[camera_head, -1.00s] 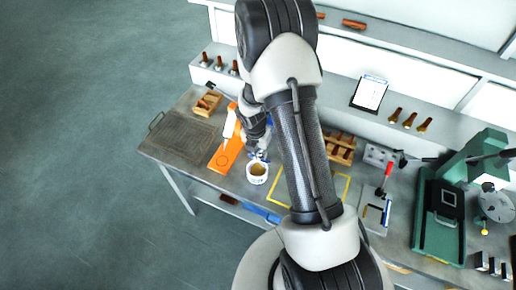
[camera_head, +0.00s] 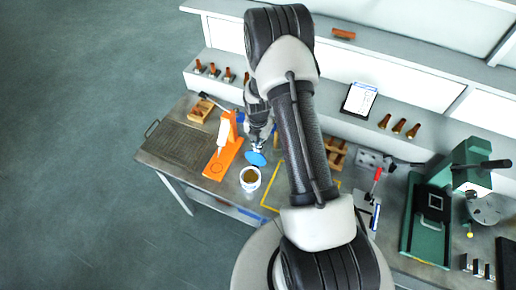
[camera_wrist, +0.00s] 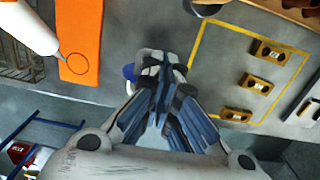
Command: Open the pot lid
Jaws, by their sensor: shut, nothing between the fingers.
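The white pot (camera_head: 250,182) stands on the grey bench, its mouth uncovered and its inside yellowish brown. A round blue lid (camera_head: 256,158) is tilted up at the pot's back edge; whether it is hinged to the pot, I cannot tell. My gripper (camera_head: 258,143) is shut and empty, just behind and above the lid; the picture does not show clearly whether they touch. In the wrist view my gripper (camera_wrist: 160,68) hides most of the pot, and a small blue edge, probably the lid (camera_wrist: 129,72), shows at its left.
An orange stand (camera_head: 225,160) with a white nozzle is close left of the pot. A yellow outlined square (camera_head: 272,188) lies to the right, with a wooden rack (camera_head: 336,158) behind it. A green press (camera_head: 428,225) stands far right. A dark mesh plate (camera_head: 182,140) lies left.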

